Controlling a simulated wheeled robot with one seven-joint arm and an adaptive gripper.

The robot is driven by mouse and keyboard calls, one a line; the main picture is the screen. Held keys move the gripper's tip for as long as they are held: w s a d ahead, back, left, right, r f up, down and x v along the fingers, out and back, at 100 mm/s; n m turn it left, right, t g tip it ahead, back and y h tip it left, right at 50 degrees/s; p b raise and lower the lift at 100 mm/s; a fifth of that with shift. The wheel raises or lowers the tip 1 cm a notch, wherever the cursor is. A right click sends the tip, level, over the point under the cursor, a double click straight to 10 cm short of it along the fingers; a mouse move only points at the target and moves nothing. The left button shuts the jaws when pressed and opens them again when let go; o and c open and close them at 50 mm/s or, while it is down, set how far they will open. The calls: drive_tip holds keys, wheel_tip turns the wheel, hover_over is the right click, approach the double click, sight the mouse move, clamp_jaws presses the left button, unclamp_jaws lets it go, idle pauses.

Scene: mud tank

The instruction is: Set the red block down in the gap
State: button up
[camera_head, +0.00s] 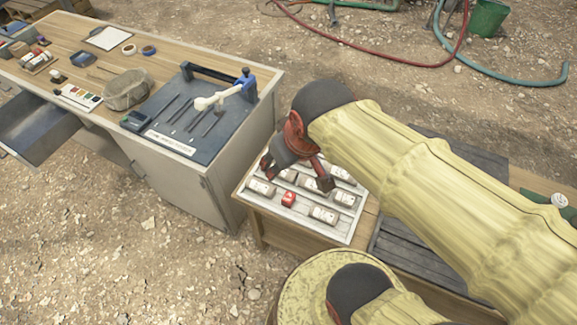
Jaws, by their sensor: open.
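The red block (288,199) is small, with a white mark on its face. It rests on a pale slatted tray (345,232) on a low wooden table. Bare tray shows around the red block; I cannot tell which space is the gap. My gripper (296,177) is red and grey, open and empty. It hangs over the back part of the tray, behind the red block in the picture, and partly hides the blocks there.
A grey slatted panel (400,250) lies right of the tray. Hoses (370,62) lie on the ground behind.

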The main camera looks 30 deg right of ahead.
drive_tip(key=shift+m+t, duration=0.3)
drive_tip(key=shift+m, duration=0.1)
drive_tip(key=s, duration=0.1)
drive_tip(key=s+r, duration=0.2)
drive_tip(key=shift+s+a, duration=0.2)
drive_tip(key=shift+a, duration=0.2)
wheel_tip(320, 180, down, 2)
drive_tip(key=shift+f+b, duration=0.25)
drive_tip(key=shift+b, duration=1)
